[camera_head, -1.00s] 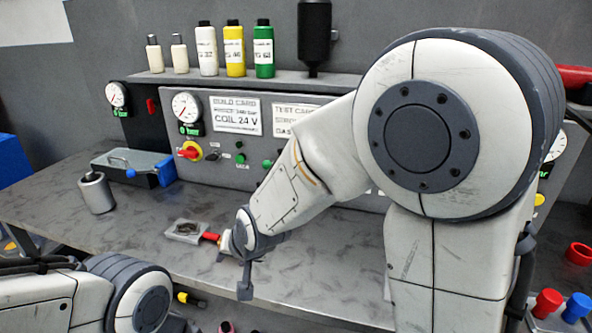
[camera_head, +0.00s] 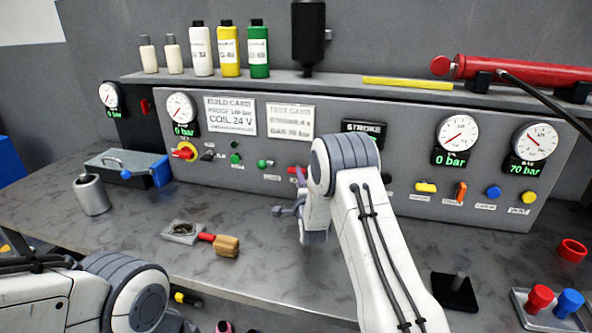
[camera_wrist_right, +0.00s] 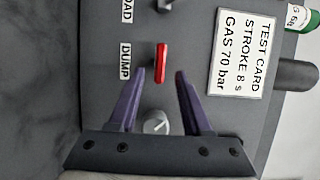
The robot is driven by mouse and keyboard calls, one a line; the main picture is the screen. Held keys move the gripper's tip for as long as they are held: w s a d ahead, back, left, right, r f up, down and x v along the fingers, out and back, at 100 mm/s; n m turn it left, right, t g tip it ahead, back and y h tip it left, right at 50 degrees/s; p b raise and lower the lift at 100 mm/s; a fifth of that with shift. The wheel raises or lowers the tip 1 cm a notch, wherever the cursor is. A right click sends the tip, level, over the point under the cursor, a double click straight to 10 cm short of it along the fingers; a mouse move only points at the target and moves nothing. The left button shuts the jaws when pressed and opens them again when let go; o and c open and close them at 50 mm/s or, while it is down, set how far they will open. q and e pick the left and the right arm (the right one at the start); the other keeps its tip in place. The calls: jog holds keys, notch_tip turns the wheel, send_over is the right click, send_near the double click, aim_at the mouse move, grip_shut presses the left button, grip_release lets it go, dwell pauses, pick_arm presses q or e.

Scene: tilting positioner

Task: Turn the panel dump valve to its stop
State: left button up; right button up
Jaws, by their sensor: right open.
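The dump valve's red lever (camera_wrist_right: 161,62) shows in the right wrist view beside the label DUMP (camera_wrist_right: 125,62), on the grey panel (camera_wrist_right: 195,25). In the head view the lever (camera_head: 297,170) is a small red piece, partly hidden by my right gripper (camera_head: 301,178). In the right wrist view my right gripper (camera_wrist_right: 160,76) is open, its two purple fingers on either side of the lever with gaps on both sides. Whether the fingertips reach the lever's depth I cannot tell. My left gripper is out of view; only part of that arm shows at the lower left.
A pale round knob (camera_wrist_right: 155,124) sits near the lever, between the fingers in the wrist view. A test card (camera_head: 290,119) is above the lever. A red-yellow switch (camera_head: 185,151) is at left.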

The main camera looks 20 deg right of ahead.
jog(key=shift+p+x, duration=0.7)
jog(key=shift+x, duration=2.45)
jog(key=shift+c, duration=0.3)
grip_shut()
